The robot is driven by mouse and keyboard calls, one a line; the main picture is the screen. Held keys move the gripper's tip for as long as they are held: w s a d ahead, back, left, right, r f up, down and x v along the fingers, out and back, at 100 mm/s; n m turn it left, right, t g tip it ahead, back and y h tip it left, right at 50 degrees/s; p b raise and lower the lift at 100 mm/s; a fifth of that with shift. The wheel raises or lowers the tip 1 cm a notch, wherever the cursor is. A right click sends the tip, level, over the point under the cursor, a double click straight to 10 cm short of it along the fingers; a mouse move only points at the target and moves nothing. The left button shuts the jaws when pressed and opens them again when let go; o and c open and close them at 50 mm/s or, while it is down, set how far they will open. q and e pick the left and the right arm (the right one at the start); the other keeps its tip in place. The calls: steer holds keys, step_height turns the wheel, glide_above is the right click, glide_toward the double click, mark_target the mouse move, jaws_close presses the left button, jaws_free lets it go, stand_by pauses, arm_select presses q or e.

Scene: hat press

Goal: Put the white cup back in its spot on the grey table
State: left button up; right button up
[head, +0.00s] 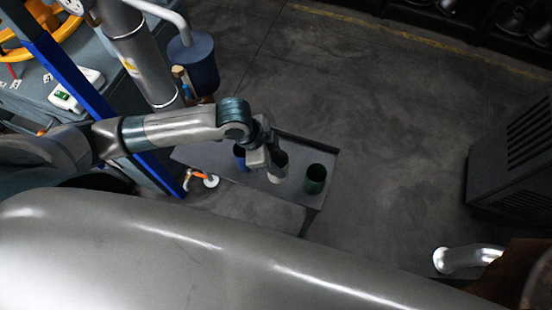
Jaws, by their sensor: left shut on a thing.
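The white cup (278,168) is at the grey table (225,165), between a blue cup (239,155) on its left and a dark green cup (315,178) on its right. My left gripper (267,158) is shut on the white cup at its upper left side. My arm hides part of the blue cup and part of the table's back. From this steep view I cannot tell whether the white cup's base touches the table. My right gripper is not in view.
A blue post (70,85) and a grey metal column (145,55) stand left of the table. A dark blue container (193,62) is behind it. A dark vented cabinet (515,155) stands at the right. The floor between table and cabinet is clear.

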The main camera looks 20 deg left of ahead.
mark_target(276, 162)
arm_select(q)
steer(key=shift+w+a+f, duration=0.25)
steer(key=shift+w+f, duration=0.1)
steer(key=shift+w, duration=0.15)
steer(key=shift+w+a+f, duration=0.25)
steer(key=shift+w+f, duration=0.05)
steer(key=shift+w, duration=0.2)
steer(key=shift+f+p, duration=0.75)
steer(key=shift+f, duration=1.25)
steer(key=shift+f, duration=0.2)
steer(key=o, duration=1.6)
steer(key=shift+c, duration=0.2)
steer(key=shift+r, duration=0.1)
